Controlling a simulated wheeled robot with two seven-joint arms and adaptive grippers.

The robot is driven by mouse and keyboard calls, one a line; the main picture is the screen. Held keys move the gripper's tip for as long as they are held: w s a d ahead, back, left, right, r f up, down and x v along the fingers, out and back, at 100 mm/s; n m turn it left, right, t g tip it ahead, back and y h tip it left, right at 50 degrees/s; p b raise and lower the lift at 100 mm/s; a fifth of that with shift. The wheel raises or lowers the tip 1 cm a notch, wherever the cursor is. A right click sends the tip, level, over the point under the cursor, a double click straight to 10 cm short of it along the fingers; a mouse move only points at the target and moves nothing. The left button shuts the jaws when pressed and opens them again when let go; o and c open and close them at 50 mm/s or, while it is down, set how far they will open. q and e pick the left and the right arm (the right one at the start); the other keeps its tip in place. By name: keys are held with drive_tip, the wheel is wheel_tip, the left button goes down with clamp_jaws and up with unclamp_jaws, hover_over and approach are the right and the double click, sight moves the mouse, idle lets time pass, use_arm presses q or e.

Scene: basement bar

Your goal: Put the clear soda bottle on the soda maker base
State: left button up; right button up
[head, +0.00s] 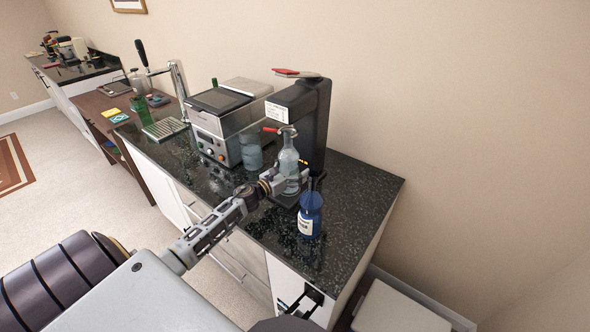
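The clear soda bottle (289,159) is upright in front of the black soda maker (314,120), below its overhanging head. My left gripper (290,182) reaches in from the left at the bottle's lower part and appears shut around it. The dark soda maker base (284,201) shows below the gripper. The bottle's bottom is partly hidden by the fingers, so I cannot tell whether it touches the base. My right gripper (304,299) is low at the counter's front end, dark and partly cut off; its opening is unclear.
A blue labelled bottle (310,216) stands close to the right of my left gripper. A glass jar (251,152) and a silver espresso machine (226,122) stand to the left. The dark counter (350,205) is clear at right. A wall closes the back.

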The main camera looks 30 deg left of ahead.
use_arm(q)
drive_tip(key=shift+r, duration=0.1)
idle(0.3)
drive_tip(key=shift+s+a, duration=0.15)
drive_tip(key=shift+s, duration=0.35)
drive_tip(key=b+v, duration=0.2)
drive_tip(key=v, duration=0.9)
drive_tip(key=shift+b, duration=0.3)
idle(1.5)
